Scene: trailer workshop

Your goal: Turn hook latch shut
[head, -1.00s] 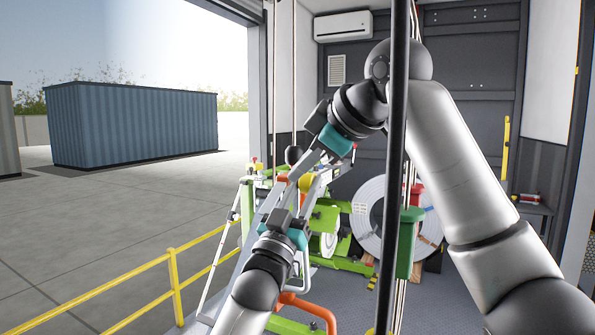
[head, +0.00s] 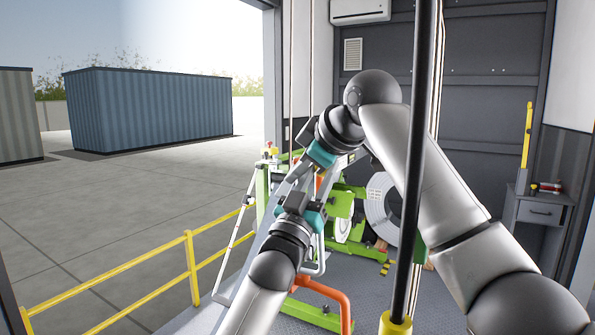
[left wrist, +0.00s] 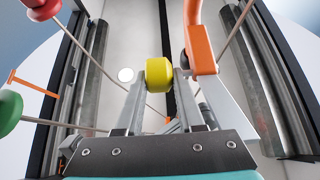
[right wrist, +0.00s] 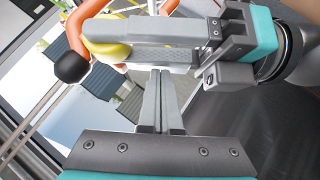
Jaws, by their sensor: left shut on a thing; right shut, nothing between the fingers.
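In the left wrist view a yellow cylindrical piece (left wrist: 159,73) sits between the fingertips of my left gripper (left wrist: 168,80), which is shut on it. An orange curved bar (left wrist: 200,45) with a black ball end is just beside it. In the right wrist view the yellow piece (right wrist: 108,50) shows at the left gripper's tips, with the orange bar (right wrist: 80,27) and its black ball (right wrist: 72,67) around it. My right gripper (right wrist: 160,75) is shut and empty, its tips just below the left fingers. In the head view the arms hide most of the latch.
A green machine frame (head: 342,205) and a grey coil (head: 380,208) stand behind the grippers. A dark vertical pole (head: 415,170) crosses the right side. A yellow railing (head: 190,265) runs along the left, with open paved ground beyond.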

